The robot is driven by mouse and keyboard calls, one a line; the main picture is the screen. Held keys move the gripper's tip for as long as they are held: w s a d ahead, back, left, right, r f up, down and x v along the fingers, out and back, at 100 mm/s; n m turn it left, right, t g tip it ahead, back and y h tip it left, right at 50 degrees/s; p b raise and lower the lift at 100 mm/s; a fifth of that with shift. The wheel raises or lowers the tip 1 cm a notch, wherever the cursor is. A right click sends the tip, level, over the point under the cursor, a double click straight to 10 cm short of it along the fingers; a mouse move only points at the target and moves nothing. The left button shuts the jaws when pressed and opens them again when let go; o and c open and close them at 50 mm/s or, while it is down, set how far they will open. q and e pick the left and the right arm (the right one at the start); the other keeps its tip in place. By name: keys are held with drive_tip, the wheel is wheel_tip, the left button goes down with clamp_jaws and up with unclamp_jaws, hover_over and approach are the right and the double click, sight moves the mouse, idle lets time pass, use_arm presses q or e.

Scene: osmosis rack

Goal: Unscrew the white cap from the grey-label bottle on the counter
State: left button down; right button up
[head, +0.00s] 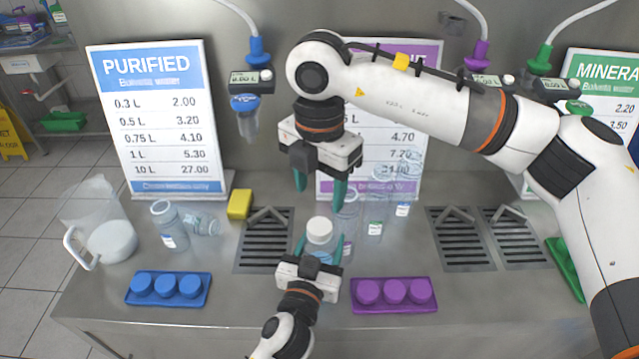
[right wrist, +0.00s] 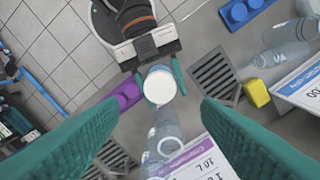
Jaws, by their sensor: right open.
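A clear bottle with a white cap (head: 319,230) stands upright on the steel counter, and the cap also shows in the right wrist view (right wrist: 160,87). Its label is hidden from me. My left gripper (head: 319,249) reaches in from the front, its teal fingers closed on both sides of the bottle body below the cap. My right gripper (head: 319,196) points down above the cap, open and empty, its fingers apart. In the right wrist view the cap lies between the right fingertips (right wrist: 166,97), with a gap on each side.
Several clear bottles (head: 375,227) stand just behind and right of the held bottle. A yellow sponge (head: 240,204) and drain grate (head: 263,247) are left. Blue (head: 168,302) and purple (head: 394,308) cap trays lie in front. A jug (head: 110,240) stands far left.

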sight(319, 226)
drive_tip(key=shift+f+m, duration=0.1)
drive_tip(key=shift+m, duration=0.5)
drive_tip(key=shift+f, duration=3.9)
drive_tip(key=c, duration=1)
drive_tip(key=shift+c, duration=0.2)
